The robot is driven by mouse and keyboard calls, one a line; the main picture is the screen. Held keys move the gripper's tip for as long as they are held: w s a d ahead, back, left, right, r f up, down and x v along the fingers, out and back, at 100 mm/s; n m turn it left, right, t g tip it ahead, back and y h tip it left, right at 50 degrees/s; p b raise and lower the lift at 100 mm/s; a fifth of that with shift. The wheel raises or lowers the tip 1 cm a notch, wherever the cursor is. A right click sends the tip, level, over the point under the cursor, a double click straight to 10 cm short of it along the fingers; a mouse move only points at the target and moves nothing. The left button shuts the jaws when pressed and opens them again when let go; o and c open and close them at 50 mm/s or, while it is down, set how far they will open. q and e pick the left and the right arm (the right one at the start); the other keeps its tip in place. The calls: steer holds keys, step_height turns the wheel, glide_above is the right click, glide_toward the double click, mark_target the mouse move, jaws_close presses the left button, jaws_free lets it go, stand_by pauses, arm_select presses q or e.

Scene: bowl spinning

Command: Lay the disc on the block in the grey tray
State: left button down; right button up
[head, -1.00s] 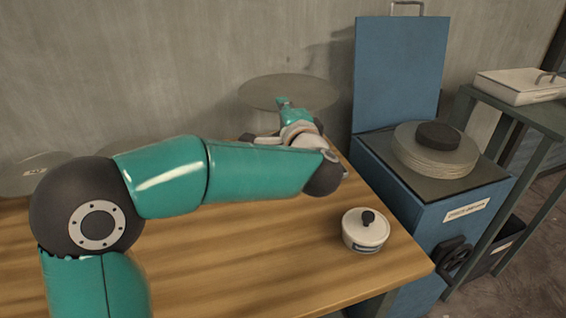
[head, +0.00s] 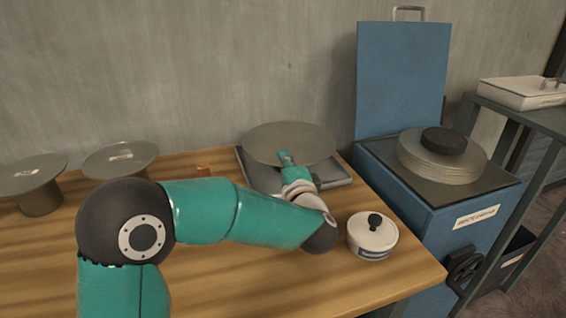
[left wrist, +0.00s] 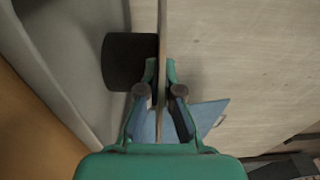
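The grey disc (head: 290,138) lies about level over the grey tray (head: 338,175) at the back of the table in the head view. My left gripper (head: 285,157) is shut on the disc's near edge. In the left wrist view the disc (left wrist: 163,25) shows edge-on between the fingertips (left wrist: 161,72). The dark round block (left wrist: 128,62) is against or very close to the disc's underside there, with the grey tray (left wrist: 62,55) beyond it. I cannot tell whether block and disc touch. The disc hides the block in the head view. My right gripper is out of view.
A white lidded pot (head: 372,238) stands near the table's right edge. Two grey discs on stands (head: 40,200) (head: 120,158) are at the left. A blue cabinet (head: 425,215) with stacked discs (head: 441,163) adjoins the table's right.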

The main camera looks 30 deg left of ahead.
arm_select(q)
steer(key=c, duration=1.8)
jaws_free()
steer(key=shift+f, duration=0.1)
steer(key=o, duration=0.5)
steer(key=shift+s+d, duration=0.15)
steer(key=shift+d, duration=0.05)
steer(key=p+v, duration=0.1)
steer(key=v, duration=1)
steer(key=shift+p, duration=0.3)
steer(key=shift+s+d, duration=0.15)
steer(key=shift+s, duration=0.1)
